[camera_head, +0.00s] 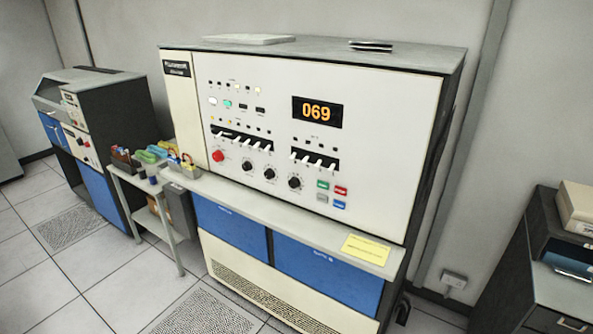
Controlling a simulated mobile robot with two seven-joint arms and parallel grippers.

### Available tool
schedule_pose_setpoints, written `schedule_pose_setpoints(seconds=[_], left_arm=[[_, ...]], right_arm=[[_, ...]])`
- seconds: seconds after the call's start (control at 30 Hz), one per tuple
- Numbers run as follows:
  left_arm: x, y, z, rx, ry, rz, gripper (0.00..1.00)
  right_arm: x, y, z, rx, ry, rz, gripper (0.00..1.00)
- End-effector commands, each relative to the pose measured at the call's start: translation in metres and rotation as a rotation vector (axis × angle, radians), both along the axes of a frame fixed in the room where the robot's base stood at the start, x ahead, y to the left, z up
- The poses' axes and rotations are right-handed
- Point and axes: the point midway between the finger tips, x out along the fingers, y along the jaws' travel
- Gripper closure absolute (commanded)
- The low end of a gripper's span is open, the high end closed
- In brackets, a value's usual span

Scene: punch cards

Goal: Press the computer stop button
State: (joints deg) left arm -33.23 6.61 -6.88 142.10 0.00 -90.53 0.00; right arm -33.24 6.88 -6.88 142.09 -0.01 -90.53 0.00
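The computer (375,95) is a large cabinet with a white front panel, straight ahead in the head view. Its orange number display (317,112) reads 069. A round red knob or button (218,156) is at the panel's lower left. Neither of my grippers is in view.
A grey ledge (290,218) with a yellow note (365,249) juts out below the panel. A small cart (150,187) and another machine (95,110) stand to the left. A dark cabinet (545,260) stands at right. Tiled floor is open at the front left.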

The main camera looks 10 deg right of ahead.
Motion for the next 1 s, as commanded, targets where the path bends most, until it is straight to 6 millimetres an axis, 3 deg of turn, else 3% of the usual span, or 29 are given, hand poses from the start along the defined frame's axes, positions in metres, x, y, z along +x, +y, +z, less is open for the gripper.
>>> schedule_pose_setpoints(seconds=[0.03, 0.4, 1.0], left_arm=[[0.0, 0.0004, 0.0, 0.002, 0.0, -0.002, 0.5], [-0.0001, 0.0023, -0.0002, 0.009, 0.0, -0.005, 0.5], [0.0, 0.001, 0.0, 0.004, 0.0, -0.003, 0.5]], right_arm=[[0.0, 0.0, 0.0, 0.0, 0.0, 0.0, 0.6], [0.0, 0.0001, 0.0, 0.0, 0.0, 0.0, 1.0], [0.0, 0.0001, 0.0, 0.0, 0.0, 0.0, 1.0]])
